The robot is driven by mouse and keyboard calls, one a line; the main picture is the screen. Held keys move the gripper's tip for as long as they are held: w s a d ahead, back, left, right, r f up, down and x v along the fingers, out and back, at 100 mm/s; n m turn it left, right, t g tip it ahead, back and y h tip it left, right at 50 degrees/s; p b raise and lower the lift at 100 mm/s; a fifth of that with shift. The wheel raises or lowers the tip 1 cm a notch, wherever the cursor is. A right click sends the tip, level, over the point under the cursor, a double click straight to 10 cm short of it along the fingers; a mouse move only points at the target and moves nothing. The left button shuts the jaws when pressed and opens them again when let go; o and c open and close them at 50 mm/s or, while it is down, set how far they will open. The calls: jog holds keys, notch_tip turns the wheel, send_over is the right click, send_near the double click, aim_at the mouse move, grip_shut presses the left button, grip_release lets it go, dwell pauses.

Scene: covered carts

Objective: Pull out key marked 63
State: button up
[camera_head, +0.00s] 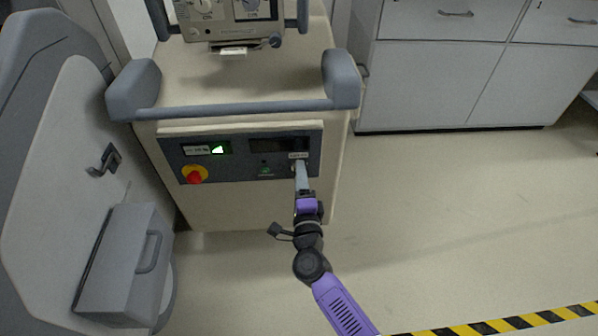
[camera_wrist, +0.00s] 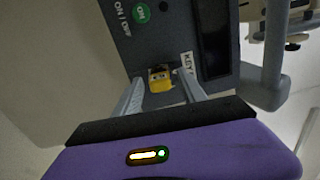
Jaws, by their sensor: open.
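A yellow key (camera_wrist: 160,78) sits at the dark control panel (camera_wrist: 150,45) in the wrist view, below a white label reading KEY (camera_wrist: 187,63). I cannot read a number on the key. My gripper (camera_wrist: 160,86) is open, with one grey finger on each side of the key. I cannot tell whether either finger touches it. In the head view my gripper (camera_head: 301,175) reaches the right end of the panel (camera_head: 230,172), just below a small white label (camera_head: 298,155), and hides the key.
The beige cart (camera_head: 240,80) has grey rails. A grey-covered unit (camera_head: 60,170) stands close at left.

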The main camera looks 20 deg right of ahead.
grip_shut()
dwell(0.7)
jog(key=shift+s, duration=0.1)
dwell(0.7)
jog(key=shift+p+v, duration=1)
jog(key=shift+v, duration=1.9)
